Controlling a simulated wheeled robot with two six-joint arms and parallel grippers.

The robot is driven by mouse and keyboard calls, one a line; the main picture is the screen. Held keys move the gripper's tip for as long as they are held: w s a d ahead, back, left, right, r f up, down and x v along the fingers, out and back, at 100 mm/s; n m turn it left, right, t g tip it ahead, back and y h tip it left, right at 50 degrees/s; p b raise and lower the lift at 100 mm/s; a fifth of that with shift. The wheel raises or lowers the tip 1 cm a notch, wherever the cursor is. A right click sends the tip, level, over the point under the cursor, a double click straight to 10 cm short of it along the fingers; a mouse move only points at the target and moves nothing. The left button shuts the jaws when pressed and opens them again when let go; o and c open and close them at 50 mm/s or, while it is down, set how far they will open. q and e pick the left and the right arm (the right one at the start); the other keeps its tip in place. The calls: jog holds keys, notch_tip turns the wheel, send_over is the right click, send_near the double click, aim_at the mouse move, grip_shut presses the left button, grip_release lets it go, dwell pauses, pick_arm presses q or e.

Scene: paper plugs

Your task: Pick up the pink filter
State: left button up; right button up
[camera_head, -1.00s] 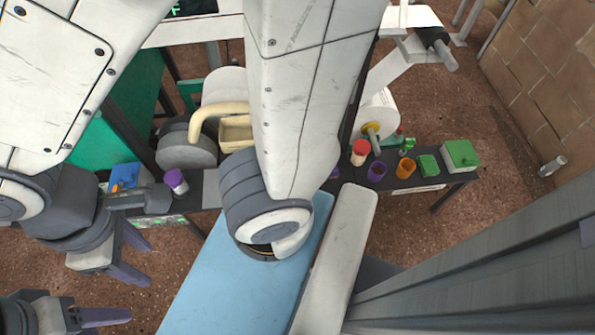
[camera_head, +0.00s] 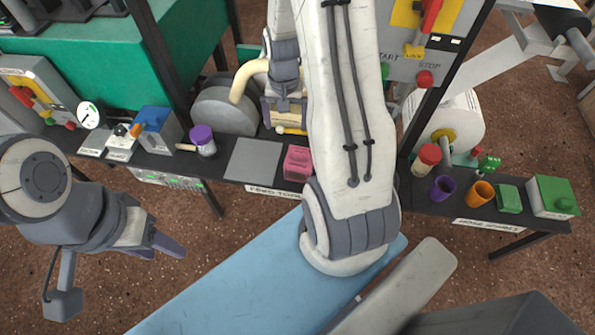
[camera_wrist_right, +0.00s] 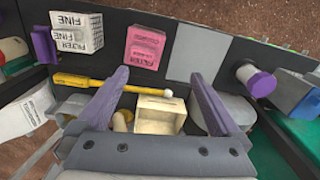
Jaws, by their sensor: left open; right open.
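The pink filter (camera_head: 298,162) is a small pink box on the dark shelf, just left of my right arm in the head view. In the right wrist view, the pink filter (camera_wrist_right: 144,48) lies beyond the fingertips with its printed label showing. My right gripper (camera_wrist_right: 163,85) is open and empty, its two purple fingers spread, and the box is apart from them. In the head view my right arm hides part of the shelf. My left gripper (camera_head: 157,248) is open and empty at the left, over the floor in front of the shelf.
A white box marked fine (camera_wrist_right: 77,32) stands left of the pink filter in the wrist view. A grey plate (camera_wrist_right: 198,52) lies on its right. A cream open box (camera_wrist_right: 160,115) and a yellow-handled tool (camera_wrist_right: 105,84) are near the fingers. A purple-lidded jar (camera_head: 203,140) stands on the shelf.

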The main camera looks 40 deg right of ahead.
jog(key=m+b, duration=0.1)
jog(key=m, duration=0.1)
send_over(300, 152)
notch_tip(300, 152, down, 5)
jog(key=f, duration=0.2)
jog(key=d+f+b, duration=0.1)
jog(key=f, duration=0.1)
jog(key=shift+f, duration=0.4)
jog(key=f, duration=0.2)
jog(key=f+b, duration=0.1)
jog(key=f, duration=0.1)
jog(key=a+f+b, duration=0.1)
jog(key=shift+f, duration=0.4)
pick_arm(q)
notch_tip(300, 152, down, 6)
jog(key=shift+r, duration=0.25)
pick_arm(e)
jog(key=shift+r, duration=0.1)
grip_shut()
